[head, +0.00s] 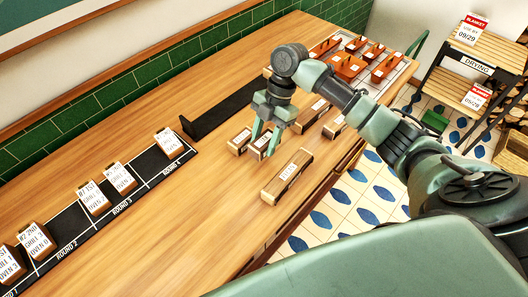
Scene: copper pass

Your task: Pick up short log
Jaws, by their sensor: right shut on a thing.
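My right gripper (264,140) reaches down over the counter and is shut on a short log (261,147), a small wooden block with a white label. I cannot tell whether this log touches the counter. Another short log (238,143) is just to its left. A longer labelled log (287,177) lies on the counter in front of it. My left gripper is not in view.
More labelled logs (312,114) lie to the right, near the counter edge. A tray (345,92) of reddish-brown pieces is behind. A black strip (150,170) with labelled blocks runs along the left. The wooden counter (190,220) between is clear. A drying rack (480,60) stands at right.

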